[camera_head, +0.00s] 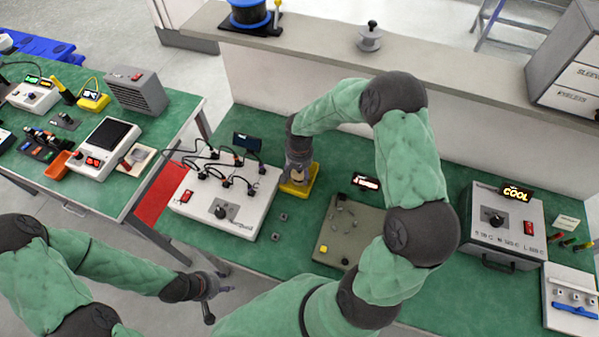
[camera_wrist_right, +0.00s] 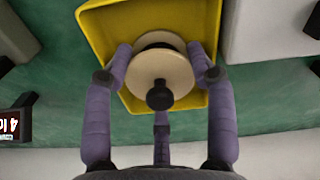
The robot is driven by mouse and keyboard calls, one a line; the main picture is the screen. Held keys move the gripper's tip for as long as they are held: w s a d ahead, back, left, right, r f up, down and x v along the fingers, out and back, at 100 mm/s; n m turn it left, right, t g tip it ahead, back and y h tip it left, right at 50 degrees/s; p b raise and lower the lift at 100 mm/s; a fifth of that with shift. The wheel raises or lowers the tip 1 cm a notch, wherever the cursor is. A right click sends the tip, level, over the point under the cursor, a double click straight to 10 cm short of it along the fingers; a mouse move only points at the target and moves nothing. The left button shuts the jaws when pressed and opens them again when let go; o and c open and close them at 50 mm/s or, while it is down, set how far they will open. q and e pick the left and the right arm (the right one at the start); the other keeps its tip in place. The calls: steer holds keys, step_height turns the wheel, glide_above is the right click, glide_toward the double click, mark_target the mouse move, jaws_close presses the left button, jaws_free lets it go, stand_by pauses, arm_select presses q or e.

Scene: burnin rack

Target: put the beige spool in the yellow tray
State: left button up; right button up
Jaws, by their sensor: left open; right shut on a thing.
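The beige spool (camera_wrist_right: 175,76) has a round flange and a dark knob, and it shows in the right wrist view. My right gripper (camera_wrist_right: 161,60) is shut on it, with purple fingers on both sides. The spool is over or inside the yellow tray (camera_wrist_right: 97,34); I cannot tell whether it touches the tray floor. In the head view the yellow tray (camera_head: 309,172) lies on the green bench, and my right gripper (camera_head: 297,172) points down at it, hiding most of the spool. My left gripper (camera_head: 216,294) is open and empty, low at the left, away from the bench items.
A white box with black cables (camera_head: 226,195) stands just left of the tray. A beige-green plate with small parts (camera_head: 352,230) lies to the right. A grey unit marked COOL (camera_head: 500,226) stands farther right.

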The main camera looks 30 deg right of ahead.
steer(key=shift+f, duration=0.15)
steer(key=o, duration=0.8)
steer(key=shift+r, duration=0.5)
step_height(320, 180, up, 11)
steer(key=p, duration=0.2)
steer(key=shift+r+p, duration=0.15)
steer(key=shift+p, duration=0.2)
